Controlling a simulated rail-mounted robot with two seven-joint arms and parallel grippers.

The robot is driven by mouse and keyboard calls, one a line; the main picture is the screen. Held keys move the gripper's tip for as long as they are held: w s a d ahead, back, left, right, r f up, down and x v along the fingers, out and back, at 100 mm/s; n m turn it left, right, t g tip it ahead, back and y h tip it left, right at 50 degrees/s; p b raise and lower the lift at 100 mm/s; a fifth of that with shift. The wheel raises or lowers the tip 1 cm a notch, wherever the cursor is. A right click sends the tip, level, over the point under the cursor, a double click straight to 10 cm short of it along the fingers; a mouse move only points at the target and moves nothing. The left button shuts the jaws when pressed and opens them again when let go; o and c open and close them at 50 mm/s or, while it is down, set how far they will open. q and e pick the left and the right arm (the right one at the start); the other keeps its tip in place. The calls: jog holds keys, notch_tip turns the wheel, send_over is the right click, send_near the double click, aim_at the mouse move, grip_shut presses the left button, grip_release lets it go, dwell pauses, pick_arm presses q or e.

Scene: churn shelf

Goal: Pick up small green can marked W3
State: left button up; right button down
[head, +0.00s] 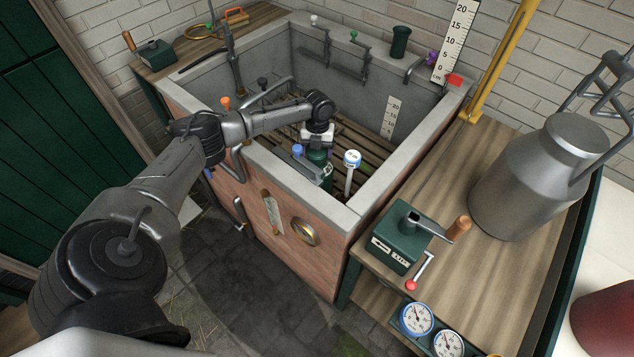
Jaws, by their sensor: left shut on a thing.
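A small dark green can (319,173) with a pale label shows just inside the front wall of the brick trough. Its marking is too small to read. My left gripper (317,148) reaches down over the wall from the left and is shut on the top of this can. The can's lower part is hidden behind the front wall, so I cannot tell whether it touches the trough floor. My right gripper is not in view.
The brick trough (345,215) has a raised rim around a slatted floor. A white post with a blue-rimmed dial (352,159) stands right of the can. A green crank box (401,240) and a metal churn (540,180) stand on the right bench.

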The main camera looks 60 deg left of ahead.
pick_arm(q)
jog(key=shift+r, duration=0.1)
grip_shut()
